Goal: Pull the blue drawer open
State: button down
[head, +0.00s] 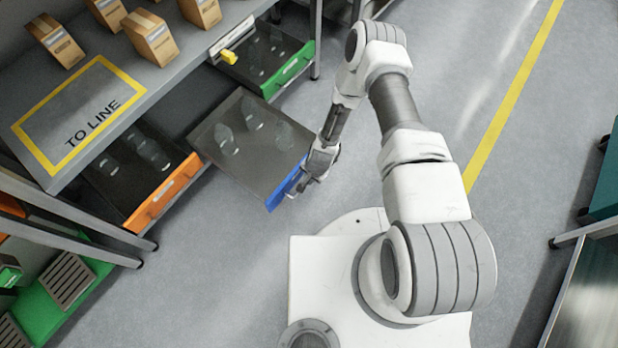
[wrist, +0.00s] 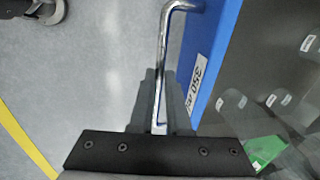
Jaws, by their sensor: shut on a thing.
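The blue drawer has a blue front (head: 286,188) and a dark tray (head: 215,150) with clear bottles inside. It stands well out from under the bench, further than the drawers beside it. My gripper (head: 303,184) is at the blue front, at its outer side. In the wrist view the blue front (wrist: 215,55) bears a white label (wrist: 197,83) and a metal bar handle (wrist: 164,60). My gripper's dark fingers (wrist: 160,102) are shut on the handle, one to each side. In the head view the handle is mostly hidden by my gripper.
An orange-fronted drawer (head: 163,190) is to the left and a green-fronted drawer (head: 290,70) to the right, under the bench (head: 165,80). Cartons (head: 150,38) stand on the bench. Grey floor (head: 220,250) in front of the drawers is clear. A metal table (head: 590,290) is at right.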

jog(key=c, duration=0.9)
grip_release()
jog(key=d+r+p, duration=0.1)
jog(key=r+p, duration=0.1)
jog(key=r, duration=0.3)
jog(key=s+r+p, duration=0.1)
jog(key=r+p, duration=0.1)
jog(key=r, duration=0.4)
jog(key=s+d+r+p, duration=0.1)
jog(key=r+p, duration=0.1)
jog(key=r, duration=0.4)
jog(key=shift+d, duration=0.3)
